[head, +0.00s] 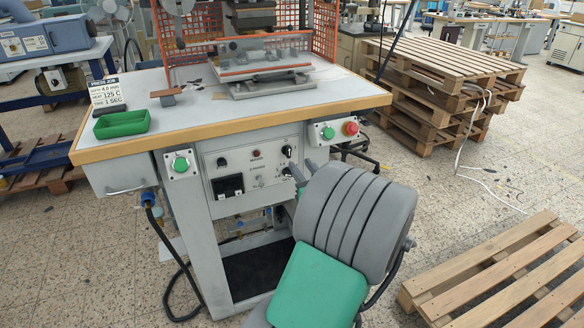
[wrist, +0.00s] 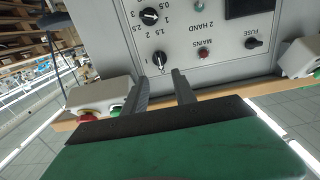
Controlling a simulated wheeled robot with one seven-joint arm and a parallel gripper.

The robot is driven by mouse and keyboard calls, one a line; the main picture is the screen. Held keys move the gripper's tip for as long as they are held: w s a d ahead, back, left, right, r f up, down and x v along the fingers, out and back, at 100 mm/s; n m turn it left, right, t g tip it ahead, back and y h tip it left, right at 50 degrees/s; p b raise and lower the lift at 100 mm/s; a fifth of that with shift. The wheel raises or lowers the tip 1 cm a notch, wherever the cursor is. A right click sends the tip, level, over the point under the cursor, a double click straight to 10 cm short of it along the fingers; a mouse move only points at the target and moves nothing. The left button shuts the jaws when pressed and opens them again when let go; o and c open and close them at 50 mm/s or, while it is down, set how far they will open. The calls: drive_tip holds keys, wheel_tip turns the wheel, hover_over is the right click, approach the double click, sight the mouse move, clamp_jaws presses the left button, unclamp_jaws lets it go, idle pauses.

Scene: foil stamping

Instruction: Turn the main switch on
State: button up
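The main switch, a black rotary knob (head: 287,151), is at the upper right of the grey control panel (head: 240,165). It also shows in the wrist view (wrist: 160,58), where the panel appears upside down. A "1" is printed beside it, and a light mark shows at its lower end. My gripper (head: 304,171) is in front of the panel's right side. In the wrist view my gripper (wrist: 160,76) has its two grey fingers apart with nothing between them. The knob lies just beyond the gap between the tips; I cannot tell whether they touch it.
A red lamp (wrist: 203,53) by "MAINS", a fuse knob (wrist: 254,43) and a numbered dial (wrist: 149,16) are close by. A red button (head: 350,128) and a green button (head: 327,132) sit under the wooden table edge (head: 240,125). Pallets (head: 440,80) stand at right.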

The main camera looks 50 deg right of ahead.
sight(289, 151)
drive_tip(key=x, duration=0.7)
drive_tip(key=shift+w+d+r+p, duration=0.1)
drive_tip(key=shift+w+p, duration=0.25)
drive_tip(key=shift+p, duration=0.05)
drive_tip(key=shift+c, duration=0.2)
clamp_jaws()
